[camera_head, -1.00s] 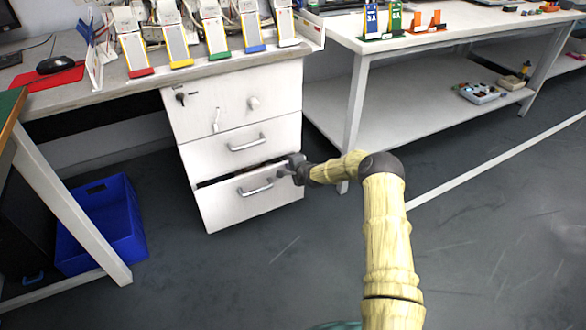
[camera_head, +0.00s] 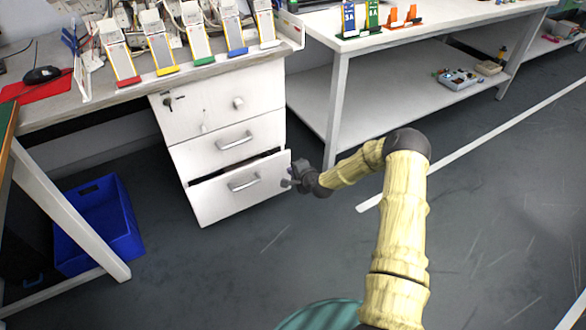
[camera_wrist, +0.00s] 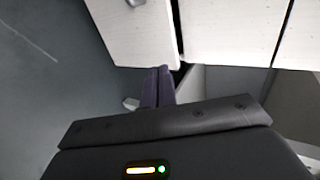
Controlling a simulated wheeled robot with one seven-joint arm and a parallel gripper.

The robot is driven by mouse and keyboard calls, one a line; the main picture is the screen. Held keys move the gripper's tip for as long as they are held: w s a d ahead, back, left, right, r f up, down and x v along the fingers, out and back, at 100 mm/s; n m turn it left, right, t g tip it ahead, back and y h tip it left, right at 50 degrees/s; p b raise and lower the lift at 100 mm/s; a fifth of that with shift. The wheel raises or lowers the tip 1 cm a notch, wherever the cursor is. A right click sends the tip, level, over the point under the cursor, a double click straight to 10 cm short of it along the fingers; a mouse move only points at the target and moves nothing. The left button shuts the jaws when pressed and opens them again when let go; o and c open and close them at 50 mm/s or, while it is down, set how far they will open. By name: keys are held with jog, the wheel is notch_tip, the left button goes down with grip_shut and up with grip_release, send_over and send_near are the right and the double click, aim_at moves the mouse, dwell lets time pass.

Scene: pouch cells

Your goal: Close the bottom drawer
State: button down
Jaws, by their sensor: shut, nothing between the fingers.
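The bottom drawer (camera_head: 217,200) of the white cabinet stands slightly open, with a dark gap along its top edge and a grey bar handle (camera_head: 243,181) on its front. In the wrist view the drawer front (camera_wrist: 135,38) is at upper left. My gripper (camera_head: 287,183) is at the right side edge of the drawer front. Its dark fingers (camera_wrist: 158,70) are together and empty, with their tips close to the drawer front's edge. I cannot tell whether they touch it.
The middle drawer (camera_head: 205,152) and the top drawer (camera_head: 205,112) look shut. A blue bin (camera_head: 120,240) stands on the floor to the left. A white shelf table (camera_head: 335,110) stands to the right. The grey floor in front of the cabinet is clear.

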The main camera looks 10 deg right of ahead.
jog(key=shift+s, duration=0.1)
jog(key=c, duration=1.6)
grip_release()
jog(key=shift+r, duration=0.2)
jog(key=shift+o, duration=0.6)
jog(key=s+a+r+n+g+p, duration=0.1)
jog(key=s+a+r+n+g, duration=0.1)
jog(key=s+r+n, duration=0.2)
jog(key=shift+s+a+r+n+g, duration=0.15)
jog(key=shift+a+r+n+g, duration=0.15)
jog(key=shift+r, duration=0.6)
jog(key=s+d+r+n+g+h+p, duration=0.1)
jog(key=s+r+n, duration=0.4)
jog(key=s+r, duration=0.7)
jog(key=s+d+r+n+g+h+p, duration=0.1)
jog(key=s+r+n+g+h+p, duration=0.2)
jog(key=s+r, duration=0.8)
jog(key=s+n+g+p, duration=0.1)
jog(key=s+g, duration=0.1)
jog(key=s, duration=0.7)
jog(key=shift+r+n, duration=0.35)
jog(key=shift+n, duration=0.05)
